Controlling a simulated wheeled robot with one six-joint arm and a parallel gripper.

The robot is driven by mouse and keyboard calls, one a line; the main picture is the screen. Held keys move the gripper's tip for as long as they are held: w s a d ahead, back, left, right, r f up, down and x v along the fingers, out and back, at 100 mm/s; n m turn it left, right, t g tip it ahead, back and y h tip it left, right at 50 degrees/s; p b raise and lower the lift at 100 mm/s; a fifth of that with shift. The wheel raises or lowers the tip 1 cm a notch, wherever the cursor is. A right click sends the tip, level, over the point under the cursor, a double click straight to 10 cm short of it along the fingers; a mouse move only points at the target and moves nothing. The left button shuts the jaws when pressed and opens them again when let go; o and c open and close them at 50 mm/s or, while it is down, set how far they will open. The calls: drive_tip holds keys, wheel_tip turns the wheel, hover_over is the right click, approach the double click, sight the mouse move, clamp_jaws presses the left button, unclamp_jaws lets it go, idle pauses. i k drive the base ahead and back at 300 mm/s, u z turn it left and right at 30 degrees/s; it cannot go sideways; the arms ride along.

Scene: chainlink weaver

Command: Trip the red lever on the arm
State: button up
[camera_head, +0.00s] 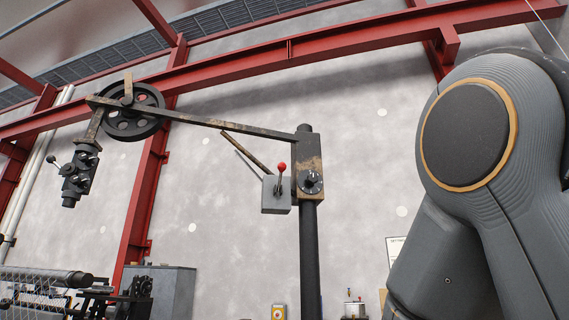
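A small lever with a red ball knob (282,168) stands up from a grey box (276,196) on the left side of a dark post. The lever is near upright, with its knob at the top. The post's head (309,165) carries a long dark arm (215,123) that runs left to a spoked wheel (132,111). A second lever with a dark ball knob (51,159) sticks out from the block (79,180) hanging at the arm's left end. My gripper is not in view; only my own grey arm links show at the right, apart from the red lever.
A black dial (311,181) sits on the post head, right of the lever. A thin brown bar (246,153) slants above the grey box. A machine with mesh (40,285) and a grey cabinet (165,290) stand at lower left. Red beams cross the back wall.

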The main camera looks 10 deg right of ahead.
sight(282, 166)
drive_tip(key=u, duration=0.5)
drive_tip(key=k, duration=0.6)
drive_tip(key=u, duration=0.55)
drive_tip(key=i, duration=1.25)
drive_tip(key=z, duration=0.9)
